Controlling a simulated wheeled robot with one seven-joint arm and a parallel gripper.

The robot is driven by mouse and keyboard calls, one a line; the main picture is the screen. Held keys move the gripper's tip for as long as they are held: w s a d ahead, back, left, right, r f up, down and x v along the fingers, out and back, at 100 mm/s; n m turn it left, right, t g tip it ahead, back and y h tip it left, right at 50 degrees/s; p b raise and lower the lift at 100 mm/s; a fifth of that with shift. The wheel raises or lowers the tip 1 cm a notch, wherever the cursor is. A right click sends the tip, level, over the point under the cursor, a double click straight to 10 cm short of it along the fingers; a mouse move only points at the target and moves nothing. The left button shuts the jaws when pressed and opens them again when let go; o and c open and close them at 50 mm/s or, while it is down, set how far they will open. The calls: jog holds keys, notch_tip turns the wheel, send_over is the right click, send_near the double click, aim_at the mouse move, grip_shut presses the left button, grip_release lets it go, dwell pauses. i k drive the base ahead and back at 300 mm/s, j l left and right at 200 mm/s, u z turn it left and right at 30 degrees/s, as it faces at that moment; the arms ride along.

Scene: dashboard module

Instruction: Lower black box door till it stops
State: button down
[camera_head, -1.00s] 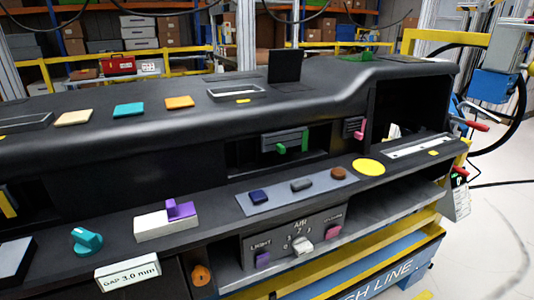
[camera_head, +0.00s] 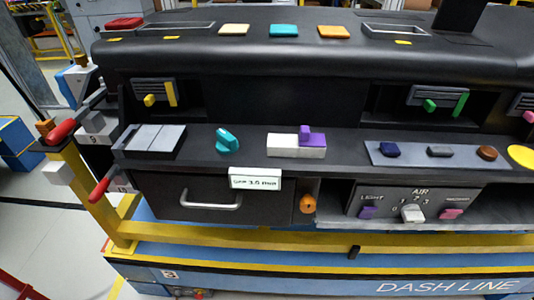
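A black front panel (camera_head: 245,212) with a silver bar handle (camera_head: 212,204) sits below the dashboard ledge at lower left in the head view. It looks closed and flush; it may be the black box door, but I cannot tell for certain. A black upright plate (camera_head: 460,16) stands on top of the dashboard at the upper right, cut off by the frame edge. My gripper is not in view.
An orange knob (camera_head: 307,204) sits right of the handled panel, beside a control panel (camera_head: 410,202). A white gap label (camera_head: 255,180) hangs above the panel. Red-handled clamps (camera_head: 62,131) stick out at the left. A yellow rail (camera_head: 300,236) runs below.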

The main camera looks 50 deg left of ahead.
aim_at(204, 198)
jog(key=u, duration=1.4)
jog(key=k, duration=0.4)
